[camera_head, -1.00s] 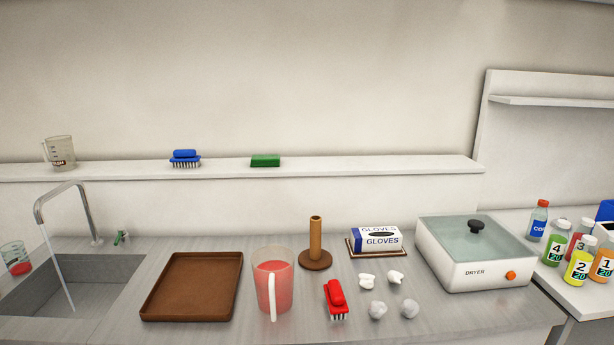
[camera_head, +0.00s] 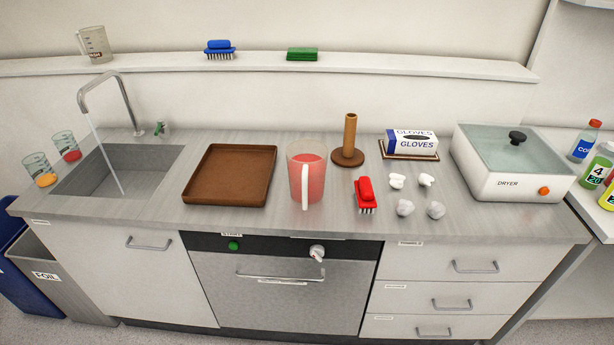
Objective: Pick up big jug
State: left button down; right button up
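The big jug (camera_head: 314,185) is a clear jug with red liquid inside and a pale handle facing me. It stands upright on the grey counter (camera_head: 330,222), near the front edge, between the brown tray and the red brush. A smaller clear jug (camera_head: 95,45) stands on the wall shelf at the upper left. Neither of my grippers shows in the head view.
A brown tray (camera_head: 188,190) lies left of the jug. A red brush (camera_head: 366,192), a wooden stand (camera_head: 349,140) and crumpled white pieces (camera_head: 405,208) lie right of it. The sink (camera_head: 88,185) has running water. A dryer (camera_head: 510,187) stands at the right.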

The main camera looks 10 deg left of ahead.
aim_at(306, 159)
jog(key=i+l+u, duration=0.15)
jog(key=l+u, duration=0.25)
jog(key=l, duration=0.3)
jog(key=l+u, duration=0.35)
jog(key=l, duration=0.35)
jog(key=i, duration=0.05)
